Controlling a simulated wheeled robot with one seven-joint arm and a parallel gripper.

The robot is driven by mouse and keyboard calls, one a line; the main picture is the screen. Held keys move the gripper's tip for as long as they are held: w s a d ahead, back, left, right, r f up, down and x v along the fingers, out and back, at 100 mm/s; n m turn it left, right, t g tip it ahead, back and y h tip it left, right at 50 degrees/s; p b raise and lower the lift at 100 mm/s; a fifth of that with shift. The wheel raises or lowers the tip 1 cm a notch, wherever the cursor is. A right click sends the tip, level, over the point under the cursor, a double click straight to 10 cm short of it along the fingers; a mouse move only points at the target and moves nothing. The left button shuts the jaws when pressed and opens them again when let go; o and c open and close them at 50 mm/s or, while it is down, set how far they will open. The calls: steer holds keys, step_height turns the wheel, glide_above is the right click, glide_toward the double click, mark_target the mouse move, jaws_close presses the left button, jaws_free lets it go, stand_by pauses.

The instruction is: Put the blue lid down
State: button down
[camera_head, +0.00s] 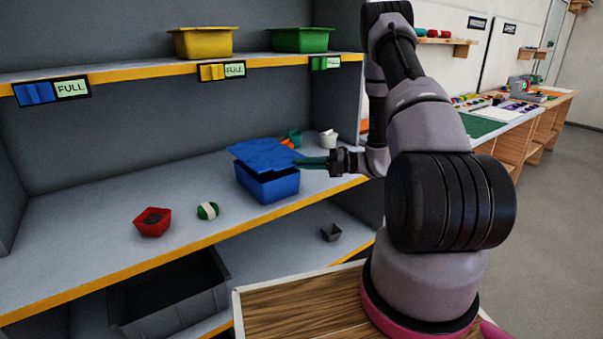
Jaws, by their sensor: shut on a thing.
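The blue lid (262,153) is a flat blue panel above the blue bin (270,188) on the middle shelf. It looks tilted and offset toward the left and back of the bin's opening. Whether it touches the bin's rim I cannot tell. My gripper (313,163) reaches in from the right, with its teal fingers at the lid's right edge, shut on the lid. The bin's inside is mostly hidden by the lid.
On the middle shelf (100,215) stand a red bowl (152,222), a green-and-white round item (208,211), a teal cup (294,137) and a white cup (328,139). Yellow (203,43) and green (300,40) bins stand above. The shelf's left part has free room.

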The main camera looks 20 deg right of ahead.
steer(key=shift+f, duration=1.55)
steer(key=shift+f, duration=0.5)
steer(key=c, duration=1)
jaws_free()
